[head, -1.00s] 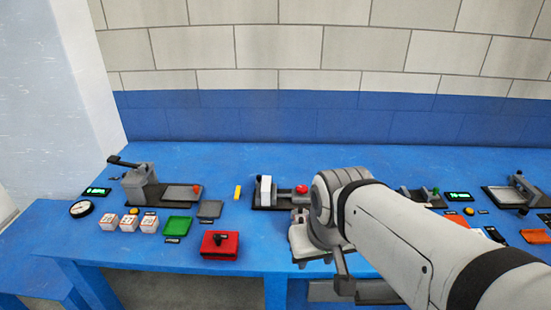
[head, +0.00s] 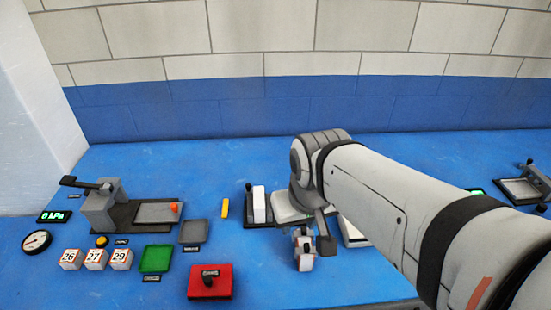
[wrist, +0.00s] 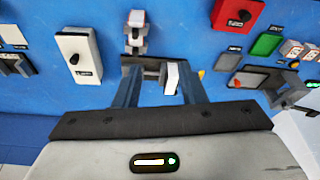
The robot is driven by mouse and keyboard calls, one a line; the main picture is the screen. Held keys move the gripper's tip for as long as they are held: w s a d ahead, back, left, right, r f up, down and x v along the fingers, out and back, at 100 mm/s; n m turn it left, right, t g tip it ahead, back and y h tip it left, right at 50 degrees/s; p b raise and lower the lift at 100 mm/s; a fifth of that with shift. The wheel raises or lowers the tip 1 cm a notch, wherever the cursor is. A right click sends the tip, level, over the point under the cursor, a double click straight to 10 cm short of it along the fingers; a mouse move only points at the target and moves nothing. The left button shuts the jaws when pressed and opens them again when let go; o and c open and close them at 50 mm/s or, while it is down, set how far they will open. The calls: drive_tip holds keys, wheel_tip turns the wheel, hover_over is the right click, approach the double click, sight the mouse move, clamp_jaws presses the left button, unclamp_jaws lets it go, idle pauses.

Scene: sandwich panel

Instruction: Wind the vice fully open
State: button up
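The vice appears to be the dark-based fixture with a pale upright block (head: 259,205) at the middle of the bench. My arm hides its right part in the head view. In the wrist view its dark base lies across the gap between my fingers, with the pale block (wrist: 172,78) beside the right finger. My gripper (wrist: 158,76) is open, with two dark blue fingers apart and nothing visibly held. I cannot tell whether a finger touches the vice. In the head view the fingertips are hidden.
A grey piece with a white and red-orange part (wrist: 136,18) stands on the vice's front side. A white box with a black knob (wrist: 78,50) and a red box (head: 210,282) are near. Numbered cubes (head: 96,259), a green tray (head: 155,258) and a lever fixture (head: 100,208) are left.

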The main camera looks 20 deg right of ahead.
drive_tip(key=shift+o, duration=0.7)
drive_tip(key=shift+w+d, duration=0.1)
drive_tip(key=o, duration=0.5)
drive_tip(key=w+m, duration=0.1)
drive_tip(key=w+d+m, duration=0.1)
drive_tip(key=w, duration=0.3)
drive_tip(key=shift+w+d+f+m+g, duration=0.2)
drive_tip(key=shift+d+m+g, duration=0.1)
drive_tip(key=shift+d+m, duration=0.1)
drive_tip(key=shift+c, duration=0.2)
drive_tip(key=w+d+f+m+g, duration=0.1)
drive_tip(key=w+d+f+m, duration=0.2)
drive_tip(key=w, duration=0.4)
drive_tip(key=w+d+f+m+b, duration=0.1)
drive_tip(key=w+d+f+m, duration=0.2)
drive_tip(key=w+f+m, duration=0.2)
drive_tip(key=w+d+f+m+g+b, duration=0.1)
drive_tip(key=w+d+f+m, duration=0.2)
drive_tip(key=w+f, duration=0.4)
drive_tip(key=shift+w+d+f+m+g, duration=0.2)
drive_tip(key=shift+w+m, duration=0.1)
drive_tip(key=shift+w, duration=0.25)
drive_tip(key=shift+w+d+f+m+g, duration=0.1)
drive_tip(key=shift+w+d+m, duration=0.15)
drive_tip(key=shift+w, duration=0.3)
wheel_tip(320, 180, down, 8)
drive_tip(key=shift+w+r+p, duration=0.1)
drive_tip(key=shift+p, duration=0.35)
drive_tip(key=c, duration=1)
